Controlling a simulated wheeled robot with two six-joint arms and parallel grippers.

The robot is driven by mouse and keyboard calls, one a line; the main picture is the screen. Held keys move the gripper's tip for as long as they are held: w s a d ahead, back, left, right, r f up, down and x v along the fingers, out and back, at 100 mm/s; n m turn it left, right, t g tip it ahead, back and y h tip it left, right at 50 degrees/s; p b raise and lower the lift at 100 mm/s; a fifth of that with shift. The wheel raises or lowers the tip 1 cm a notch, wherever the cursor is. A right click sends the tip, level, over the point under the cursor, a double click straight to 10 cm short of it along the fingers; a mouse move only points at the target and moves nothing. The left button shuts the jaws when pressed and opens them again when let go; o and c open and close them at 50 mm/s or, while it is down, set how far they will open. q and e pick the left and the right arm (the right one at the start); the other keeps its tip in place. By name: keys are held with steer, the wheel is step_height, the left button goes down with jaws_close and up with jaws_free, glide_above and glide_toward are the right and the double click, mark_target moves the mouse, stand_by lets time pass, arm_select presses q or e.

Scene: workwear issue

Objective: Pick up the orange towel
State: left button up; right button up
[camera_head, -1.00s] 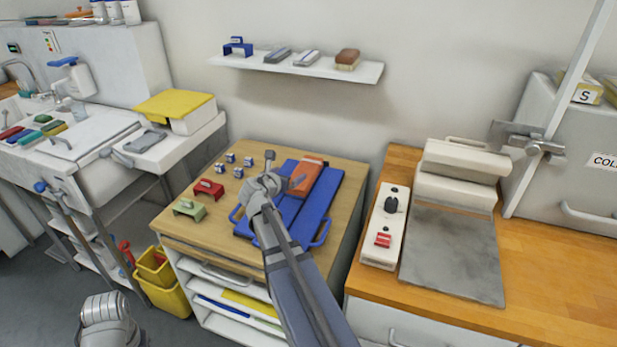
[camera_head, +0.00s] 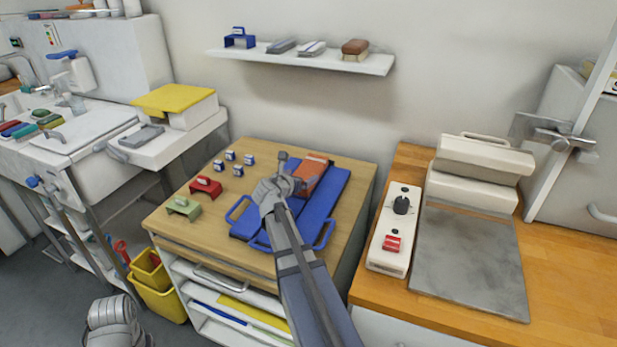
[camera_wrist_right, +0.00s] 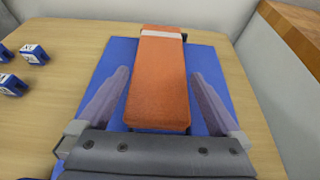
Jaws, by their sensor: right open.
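The orange towel (camera_head: 315,168) is a folded oblong with a pale band at its far end. It lies on a blue tray (camera_head: 328,193) with side handles, on the wooden-topped cabinet. My right gripper (camera_head: 293,172) is open at the towel's near left side in the head view. In the right wrist view the open gripper (camera_wrist_right: 160,78) has one finger on each side of the towel (camera_wrist_right: 159,90), with a gap on both sides. Whether the fingers are level with the towel or above it is hard to tell. My left gripper's fingers are not seen.
Red (camera_head: 206,186) and green (camera_head: 184,207) blocks and several small blue-and-white pieces (camera_head: 231,155) stand left of the tray. A white press-like device (camera_head: 478,165) and a control box (camera_head: 392,240) are on the right counter. A wall shelf (camera_head: 300,61) hangs behind.

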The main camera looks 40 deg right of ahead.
mark_target(307, 172)
steer(key=shift+b+x, duration=1)
steer(key=shift+x, duration=1.6)
steer(key=shift+s, duration=0.1)
steer(key=c, duration=1)
step_height(307, 172, up, 10)
steer(key=p, duration=1)
steer(key=shift+r, duration=0.1)
